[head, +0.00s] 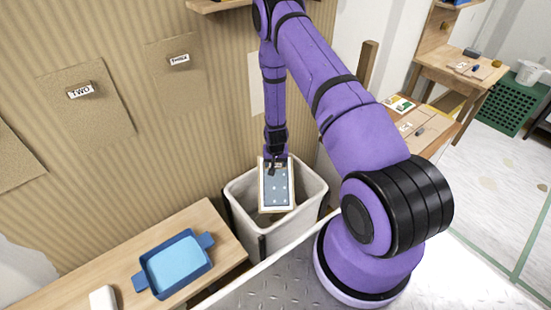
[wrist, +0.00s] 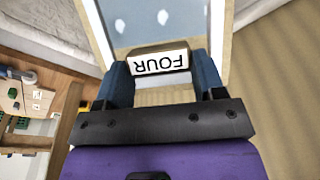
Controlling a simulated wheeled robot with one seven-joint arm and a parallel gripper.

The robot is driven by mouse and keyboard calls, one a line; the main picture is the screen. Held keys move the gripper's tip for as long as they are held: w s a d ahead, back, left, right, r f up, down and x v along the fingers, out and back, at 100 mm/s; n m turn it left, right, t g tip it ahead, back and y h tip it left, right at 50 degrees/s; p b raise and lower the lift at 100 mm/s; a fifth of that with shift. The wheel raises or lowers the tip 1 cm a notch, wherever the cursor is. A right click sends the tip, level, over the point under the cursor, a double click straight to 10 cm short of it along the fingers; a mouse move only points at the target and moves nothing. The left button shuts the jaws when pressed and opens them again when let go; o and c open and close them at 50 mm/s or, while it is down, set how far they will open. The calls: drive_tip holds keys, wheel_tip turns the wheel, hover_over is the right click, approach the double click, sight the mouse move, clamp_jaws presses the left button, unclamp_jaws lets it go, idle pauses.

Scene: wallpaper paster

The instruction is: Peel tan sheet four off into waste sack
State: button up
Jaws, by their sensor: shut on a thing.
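Sheet four (head: 277,189) hangs from my gripper (head: 275,163) over the mouth of the waste sack (head: 241,216), its lower end at or within the rim. Its visible face is blue-grey with pale dots and a cream-tan border. In the wrist view, the fingers of my gripper (wrist: 163,78) are shut on the white tab marked FOUR (wrist: 160,62), and the sheet (wrist: 165,22) extends away beyond it. The sack is pale, open-topped and upright. Its bottom inside is mostly hidden by the sheet.
Tan sheets marked TWO (head: 95,108) and THREE (head: 180,72) are on the striped wall, left of a pale patch (head: 256,84). A blue tray (head: 172,266) sits on a wooden bench left of the sack. A pale rail runs in front of the sack.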

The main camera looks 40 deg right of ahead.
sight(276, 174)
drive_tip(key=shift+f, duration=0.3)
drive_tip(key=o, duration=1)
drive_tip(key=shift+r, duration=0.1)
wheel_tip(276, 174, up, 10)
drive_tip(key=s+a, duration=0.1)
drive_tip(key=shift+s+r, duration=0.2)
drive_tip(key=shift+s, duration=0.1)
